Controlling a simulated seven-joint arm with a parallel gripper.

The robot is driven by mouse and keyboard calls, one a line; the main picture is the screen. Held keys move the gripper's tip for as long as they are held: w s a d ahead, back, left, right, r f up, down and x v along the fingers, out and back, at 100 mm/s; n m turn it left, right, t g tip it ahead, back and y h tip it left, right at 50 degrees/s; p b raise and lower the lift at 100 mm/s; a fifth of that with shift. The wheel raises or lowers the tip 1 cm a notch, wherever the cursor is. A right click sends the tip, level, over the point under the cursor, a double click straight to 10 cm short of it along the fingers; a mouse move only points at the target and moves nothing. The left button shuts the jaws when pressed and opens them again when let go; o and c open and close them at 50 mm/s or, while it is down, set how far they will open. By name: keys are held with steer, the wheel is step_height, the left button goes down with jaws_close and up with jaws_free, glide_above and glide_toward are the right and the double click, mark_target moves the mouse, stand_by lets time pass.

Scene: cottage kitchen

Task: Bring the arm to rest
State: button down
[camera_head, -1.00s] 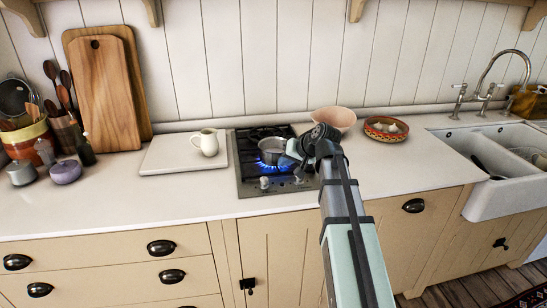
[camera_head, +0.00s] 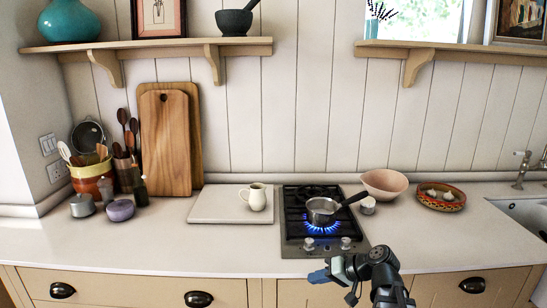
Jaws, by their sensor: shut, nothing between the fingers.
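My gripper (camera_head: 319,276) is low in the view, in front of the hob (camera_head: 300,248) and the counter's front edge. It points left, its fingers are shut, and it holds nothing. It appears apart from everything on the counter. A metal saucepan (camera_head: 320,217) with a dark handle sits on the hob's front burner, and a blue flame (camera_head: 320,229) burns under it.
A white board (camera_head: 215,210) bearing a cream jug (camera_head: 257,197) lies left of the hob. A pink bowl (camera_head: 385,184), small white pot (camera_head: 368,206) and patterned dish (camera_head: 441,197) stand right. Wooden boards (camera_head: 166,145) lean behind. Bare counter (camera_head: 450,240) lies front right.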

steer(key=s+f+m+g+h, duration=0.15)
steer(key=s+f, duration=0.25)
steer(key=f, duration=0.6)
steer(key=s+f+g+h, duration=0.15)
steer(key=s+f, duration=0.25)
steer(key=f, duration=0.6)
steer(key=s+f+g+h, duration=0.15)
steer(key=s+f, duration=0.25)
steer(key=f, duration=0.6)
steer(key=s+d+f+g+h, duration=0.2)
steer(key=s+f+g, duration=0.1)
steer(key=s+f, duration=0.7)
steer(key=s+d+f+g+h, duration=0.2)
steer(key=s+f, duration=0.7)
steer(key=s, duration=0.7)
steer(key=shift+s+d+f+n+g+h, duration=0.2)
steer(key=shift+f+n+g+h, duration=0.2)
steer(key=shift+g+h, duration=0.45)
